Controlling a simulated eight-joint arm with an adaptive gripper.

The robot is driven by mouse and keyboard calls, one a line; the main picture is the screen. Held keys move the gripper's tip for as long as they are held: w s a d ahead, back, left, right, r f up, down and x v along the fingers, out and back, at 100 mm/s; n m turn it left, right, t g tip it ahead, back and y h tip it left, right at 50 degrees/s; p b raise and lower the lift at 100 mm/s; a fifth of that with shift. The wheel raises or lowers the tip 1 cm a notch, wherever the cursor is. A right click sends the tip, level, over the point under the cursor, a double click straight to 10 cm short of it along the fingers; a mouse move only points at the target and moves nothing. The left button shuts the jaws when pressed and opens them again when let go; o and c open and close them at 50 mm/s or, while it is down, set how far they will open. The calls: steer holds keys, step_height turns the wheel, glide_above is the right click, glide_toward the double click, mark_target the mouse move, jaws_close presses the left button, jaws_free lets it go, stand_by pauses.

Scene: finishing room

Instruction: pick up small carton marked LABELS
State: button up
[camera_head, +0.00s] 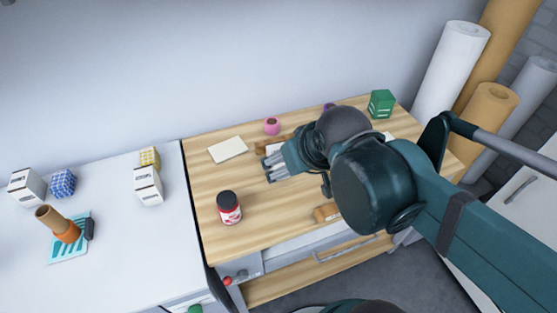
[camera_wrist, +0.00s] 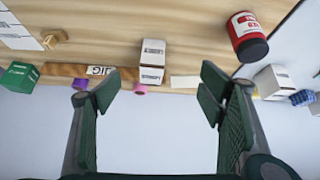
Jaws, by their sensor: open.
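A small white carton (camera_wrist: 151,54) with dark print, probably the LABELS one, stands on the wooden bench in the wrist view. The print appears upside down and is hard to read. My gripper (camera_wrist: 161,92) is open and empty, with the carton beyond the gap between its fingertips. In the head view my gripper (camera_head: 268,166) is over the middle of the bench and hides most of what stands behind it. Only a bit of white shows there, and I cannot tell whether it is the carton.
A wooden strip marked JIG (camera_wrist: 98,71) and a pink roll (camera_wrist: 140,88) lie near the carton. A red jar (camera_head: 229,208) stands front left on the bench (camera_head: 215,180). A green box (camera_head: 381,104) stands at the back right. Two other white cartons (camera_head: 26,186) (camera_head: 147,186) stand on the left table.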

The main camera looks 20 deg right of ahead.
steer(key=w+r+n+g+p, duration=0.1)
steer(key=w+n+p, duration=0.2)
steer(key=n+g+p, duration=0.4)
steer(key=n+p, duration=0.4)
glide_toward(279, 144)
steer(key=s, duration=0.1)
steer(key=s+a, duration=0.1)
steer(key=s, duration=0.2)
steer(key=shift+s+a, duration=0.1)
steer(key=shift+a, duration=0.25)
steer(key=shift+w+d+f+n+p, duration=0.15)
steer(key=shift+w+f+n+p, duration=0.5)
steer(key=shift+n+p, duration=0.35)
steer(key=f+n+p, duration=0.1)
steer(key=w+f+n+g+p, duration=0.1)
steer(key=shift+w+d+n, duration=0.15)
steer(key=shift+w+n, duration=0.1)
steer(key=shift+n, duration=0.05)
steer(key=shift+w+d+f+n+g+p, duration=0.1)
steer(key=shift+w+f+n+g+p, duration=0.1)
steer(key=shift+f+n+g+p, duration=0.3)
steer(key=shift+f, duration=0.15)
steer(key=shift+f+b, duration=0.35)
steer(key=shift+f, duration=0.95)
